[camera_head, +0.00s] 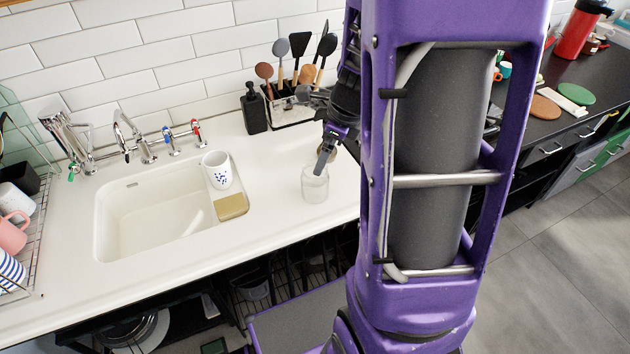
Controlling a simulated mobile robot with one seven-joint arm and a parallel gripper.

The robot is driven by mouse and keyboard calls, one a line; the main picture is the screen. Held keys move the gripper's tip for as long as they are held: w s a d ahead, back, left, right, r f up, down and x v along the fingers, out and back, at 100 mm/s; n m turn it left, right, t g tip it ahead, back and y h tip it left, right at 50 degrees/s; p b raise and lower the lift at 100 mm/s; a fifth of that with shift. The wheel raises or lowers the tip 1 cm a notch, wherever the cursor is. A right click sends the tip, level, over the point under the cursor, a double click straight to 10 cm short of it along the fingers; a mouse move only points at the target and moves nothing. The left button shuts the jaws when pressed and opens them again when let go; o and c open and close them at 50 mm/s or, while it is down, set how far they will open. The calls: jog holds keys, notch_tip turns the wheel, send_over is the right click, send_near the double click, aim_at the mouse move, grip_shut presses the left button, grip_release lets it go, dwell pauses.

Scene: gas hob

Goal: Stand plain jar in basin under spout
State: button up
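The plain clear jar (315,188) stands upright on the white counter, right of the basin. My gripper (321,168) points down at the jar's rim, with a grey finger overlapping its top. Whether the fingers are closed on the jar cannot be told. The white basin (140,235) is sunk in the counter at left and looks empty. The curved chrome spout (122,124) rises behind the basin's back edge and reaches over it. A white jug with blue spots (217,176) stands at the basin's right edge.
A yellowish sponge (231,207) lies by the jug. A black soap bottle (253,110) and a utensil holder (291,104) stand along the wall. Another chrome tap (70,140) is at left, near a dish rack (32,225). Counter between jar and sponge is clear.

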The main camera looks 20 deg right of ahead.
aim_at(315, 181)
jog(key=shift+w+a+f+m+t+b, duration=0.15)
jog(key=shift+w+f+m+b, duration=0.65)
jog(key=shift+f, duration=1.75)
jog(key=shift+w+f+m+t+b, duration=0.25)
jog(key=shift+w+f+m, duration=1)
jog(key=shift+f, duration=1.3)
jog(key=shift+w+a+f+m+t+b, duration=0.1)
jog(key=shift+w+f+m+b, duration=0.55)
jog(key=shift+f+m, duration=1.3)
jog(key=shift+w+d+f+n, duration=0.1)
jog(key=shift+f+n, duration=0.35)
jog(key=shift+n, duration=0.15)
jog(key=c, duration=1.4)
